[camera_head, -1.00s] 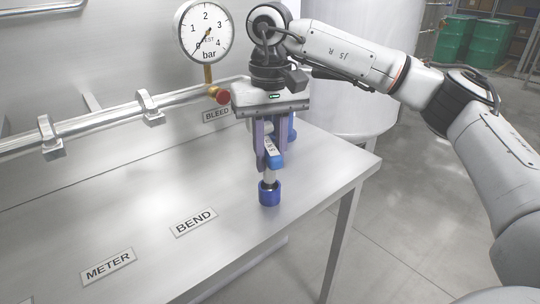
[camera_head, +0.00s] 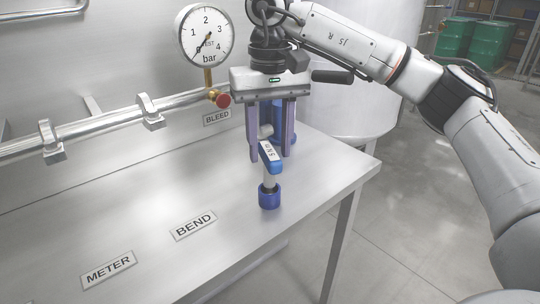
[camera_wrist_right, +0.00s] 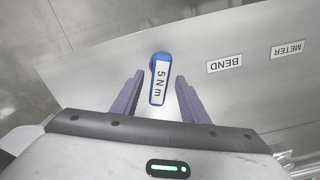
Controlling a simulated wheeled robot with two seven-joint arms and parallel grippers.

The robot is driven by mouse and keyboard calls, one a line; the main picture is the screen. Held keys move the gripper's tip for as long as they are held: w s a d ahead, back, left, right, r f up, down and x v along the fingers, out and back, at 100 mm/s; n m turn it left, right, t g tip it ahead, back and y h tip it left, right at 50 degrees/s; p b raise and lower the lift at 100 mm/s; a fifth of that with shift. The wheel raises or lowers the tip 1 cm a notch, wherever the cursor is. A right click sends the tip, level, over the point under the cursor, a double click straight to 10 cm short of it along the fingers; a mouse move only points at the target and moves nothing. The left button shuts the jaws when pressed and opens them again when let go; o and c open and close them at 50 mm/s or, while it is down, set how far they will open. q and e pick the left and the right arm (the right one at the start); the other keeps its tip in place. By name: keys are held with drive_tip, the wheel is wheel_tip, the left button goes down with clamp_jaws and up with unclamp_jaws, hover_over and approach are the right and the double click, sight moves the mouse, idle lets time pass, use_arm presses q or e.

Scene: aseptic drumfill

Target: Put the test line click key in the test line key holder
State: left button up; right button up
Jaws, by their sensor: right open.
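The test line click key, with a blue top and a white label reading "5 N m" (camera_head: 270,152), stands upright at the table's right part. Its pale shaft goes down into a blue cup (camera_head: 269,197), which looks like the key holder. The key also shows in the right wrist view (camera_wrist_right: 159,80), seen from above. My right gripper (camera_head: 270,155) is open, its two purple fingers apart on either side of the key's top, with gaps visible in the wrist view. The foot of the shaft inside the cup is hidden. My left gripper is not in view.
A steel pipe (camera_head: 95,128) runs along the back to a red-knobbed valve (camera_head: 223,101) and a pressure gauge (camera_head: 206,34). Another blue part (camera_head: 291,133) stands behind the fingers. BEND (camera_head: 194,225) and METER (camera_head: 108,267) plates lie on the clear steel table (camera_head: 130,215).

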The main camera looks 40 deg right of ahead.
wheel_tip(320, 180, up, 9)
drive_tip(key=p, duration=0.2)
drive_tip(key=shift+f, duration=0.15)
